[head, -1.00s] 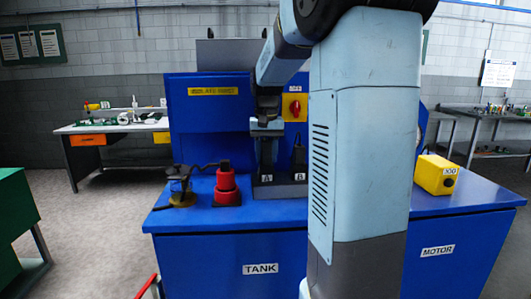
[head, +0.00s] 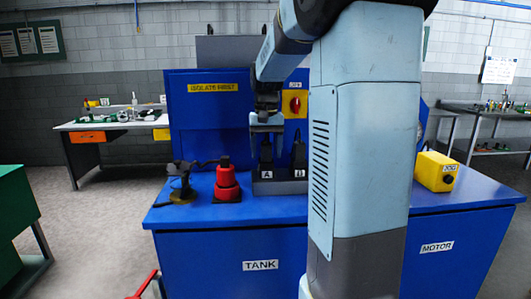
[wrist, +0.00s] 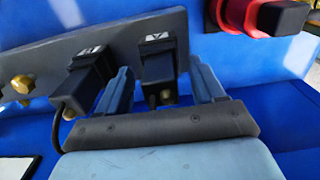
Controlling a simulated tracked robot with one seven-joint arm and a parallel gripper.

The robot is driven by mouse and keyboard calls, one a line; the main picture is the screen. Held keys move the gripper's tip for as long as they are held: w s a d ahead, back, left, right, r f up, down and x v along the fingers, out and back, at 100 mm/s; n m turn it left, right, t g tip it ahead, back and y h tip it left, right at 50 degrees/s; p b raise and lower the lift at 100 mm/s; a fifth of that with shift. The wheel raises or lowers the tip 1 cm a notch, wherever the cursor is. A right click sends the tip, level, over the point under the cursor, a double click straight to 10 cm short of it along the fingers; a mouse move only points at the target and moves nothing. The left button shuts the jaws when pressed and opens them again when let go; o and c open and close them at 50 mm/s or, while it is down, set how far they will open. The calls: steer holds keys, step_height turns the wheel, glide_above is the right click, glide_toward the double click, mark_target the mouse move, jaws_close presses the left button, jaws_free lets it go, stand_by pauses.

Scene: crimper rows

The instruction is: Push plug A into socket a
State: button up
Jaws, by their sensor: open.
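Plug A (head: 266,153) is a dark upright plug at the mark A on a dark grey socket strip (head: 281,188) on the blue bench. The strip also shows in the wrist view (wrist: 206,47). Socket a itself is hidden under the plug, and I cannot tell how deep the plug sits. My gripper (head: 267,132) is above plug A, pointing down. In the wrist view my gripper (wrist: 159,72) is open, with one finger on each side of plug A (wrist: 158,80) and visible gaps between.
A similar dark plug at mark B (head: 299,155) stands close on the right, near one finger in the wrist view (wrist: 82,90). A red fitting with a black top (head: 227,186) stands left of the strip. A yellow box (head: 435,172) is at the right.

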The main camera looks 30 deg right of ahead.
mark_target(266, 143)
step_height(266, 143, up, 13)
stand_by(0.4)
steer(key=shift+f, duration=0.1)
stand_by(0.3)
